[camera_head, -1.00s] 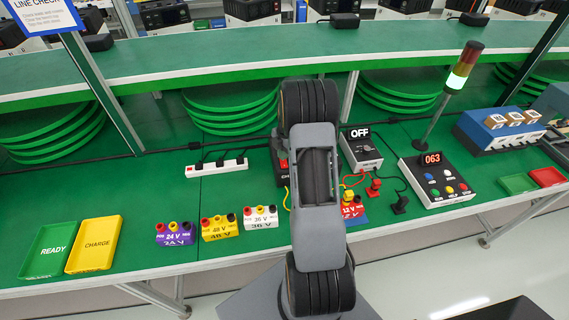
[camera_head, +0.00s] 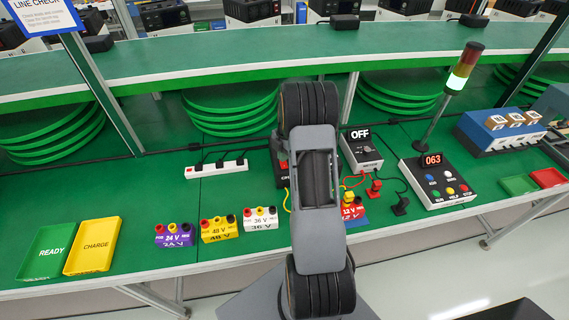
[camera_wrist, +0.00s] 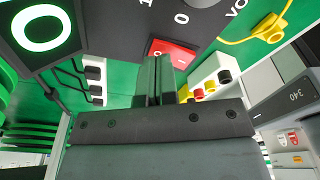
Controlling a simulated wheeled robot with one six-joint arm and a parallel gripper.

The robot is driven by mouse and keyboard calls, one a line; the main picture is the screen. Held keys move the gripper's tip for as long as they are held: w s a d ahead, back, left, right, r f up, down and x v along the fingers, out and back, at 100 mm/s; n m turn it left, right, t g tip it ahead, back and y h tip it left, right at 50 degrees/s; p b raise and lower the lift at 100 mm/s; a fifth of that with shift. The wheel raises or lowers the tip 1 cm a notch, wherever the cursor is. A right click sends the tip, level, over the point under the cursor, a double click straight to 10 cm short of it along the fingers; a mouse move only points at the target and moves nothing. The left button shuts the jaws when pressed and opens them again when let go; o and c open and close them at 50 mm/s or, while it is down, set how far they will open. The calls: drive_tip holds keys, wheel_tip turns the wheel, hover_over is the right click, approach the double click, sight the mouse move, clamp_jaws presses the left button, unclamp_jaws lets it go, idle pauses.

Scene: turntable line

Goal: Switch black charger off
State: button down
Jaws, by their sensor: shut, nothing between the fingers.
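The black charger (camera_head: 281,170) stands on the green bench, mostly hidden behind my own arm in the head view. In the wrist view its dark face (camera_wrist: 115,30) fills the top, with a bright green ring-shaped mark or digit at the left. Its red rocker switch (camera_wrist: 172,54) shows just past my fingertips, with white marks on it. My gripper (camera_wrist: 157,62) is shut and empty, its tips at the lower edge of the switch. I cannot tell whether they touch it. In the head view my gripper is hidden by the arm.
A box with an OFF display (camera_head: 361,150) stands right of the charger. A white power strip (camera_head: 216,169) lies to the left. Battery blocks in purple (camera_head: 175,236), yellow (camera_head: 219,230) and white (camera_head: 260,219) stand in front. A button panel (camera_head: 436,181) is further right.

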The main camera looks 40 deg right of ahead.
drive_tip(key=shift+r+p, duration=1.5)
drive_tip(key=shift+r, duration=1.7)
drive_tip(key=m, duration=0.3)
drive_tip(key=shift+s+f, duration=0.1)
drive_tip(key=shift+f, duration=0.05)
drive_tip(key=s+m, duration=0.1)
drive_tip(key=m, duration=0.1)
drive_tip(key=s+a+m, duration=0.1)
drive_tip(key=m, duration=0.3)
drive_tip(key=shift+s+a+f+g, duration=0.3)
drive_tip(key=shift+s+f, duration=0.05)
drive_tip(key=shift+s, duration=0.05)
drive_tip(key=s+a+r+m+t+h, duration=0.1)
drive_tip(key=s+a+r+m+t, duration=0.1)
drive_tip(key=s+a+r+m, duration=0.3)
drive_tip(key=s+a+r+m+t, duration=0.3)
drive_tip(key=s+a+r, duration=0.7)
drive_tip(key=a+r, duration=0.4)
drive_tip(key=a+m, duration=0.1)
drive_tip(key=a, duration=0.1)
drive_tip(key=shift+a+m+h, duration=0.35)
drive_tip(key=shift+m+h, duration=0.05)
